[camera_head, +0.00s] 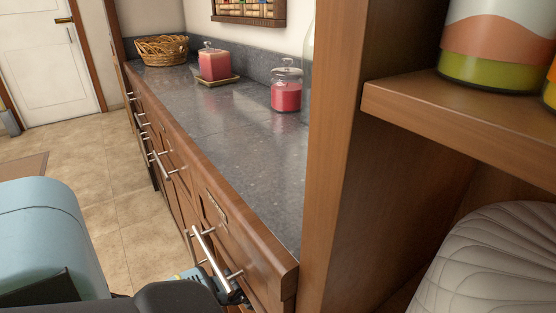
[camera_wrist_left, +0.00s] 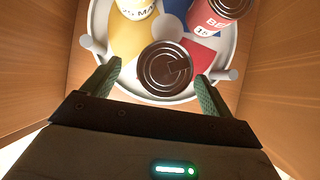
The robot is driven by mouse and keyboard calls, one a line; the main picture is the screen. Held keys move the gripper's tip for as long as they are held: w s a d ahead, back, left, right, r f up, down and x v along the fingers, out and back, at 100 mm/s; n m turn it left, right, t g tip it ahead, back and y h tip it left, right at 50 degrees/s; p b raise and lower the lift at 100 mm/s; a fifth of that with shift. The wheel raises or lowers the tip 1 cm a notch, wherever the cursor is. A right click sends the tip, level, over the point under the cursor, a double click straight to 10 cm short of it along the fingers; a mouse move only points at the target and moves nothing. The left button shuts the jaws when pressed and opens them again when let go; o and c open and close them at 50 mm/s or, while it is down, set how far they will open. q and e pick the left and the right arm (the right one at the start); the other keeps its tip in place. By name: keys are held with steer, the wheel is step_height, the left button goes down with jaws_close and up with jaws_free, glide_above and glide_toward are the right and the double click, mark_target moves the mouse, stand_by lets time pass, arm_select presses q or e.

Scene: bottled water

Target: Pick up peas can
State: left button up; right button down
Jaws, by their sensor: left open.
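In the left wrist view my left gripper (camera_wrist_left: 156,70) is open, with its two green fingers on either side of a can with a dark round lid (camera_wrist_left: 165,70). The lid is seen from above, and this can's label is hidden, so I cannot tell whether it is the peas can. The can stands on a round white tray (camera_wrist_left: 93,47) with a coloured floor. I cannot tell whether the fingers touch the can. No label reading peas is visible. My right gripper is not in view.
A red-labelled can (camera_wrist_left: 209,20) and a can with white lettering area (camera_wrist_left: 135,8) stand behind on the tray. Wooden walls (camera_wrist_left: 275,60) enclose both sides. The head view shows a grey counter (camera_head: 225,125), a drawer handle (camera_head: 210,258) and a wooden shelf (camera_head: 470,120).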

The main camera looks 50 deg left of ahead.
arm_select(q)
steer(key=b+x, duration=0.1)
steer(key=x, duration=0.1)
steer(key=b+x, duration=0.1)
steer(key=x, duration=0.2)
steer(key=shift+s+d, duration=0.15)
steer(key=shift+d, duration=0.1)
steer(key=shift+f, duration=0.2)
steer(key=c, duration=1.3)
steer(key=shift+a+r, duration=0.1)
steer(key=shift+r, duration=0.1)
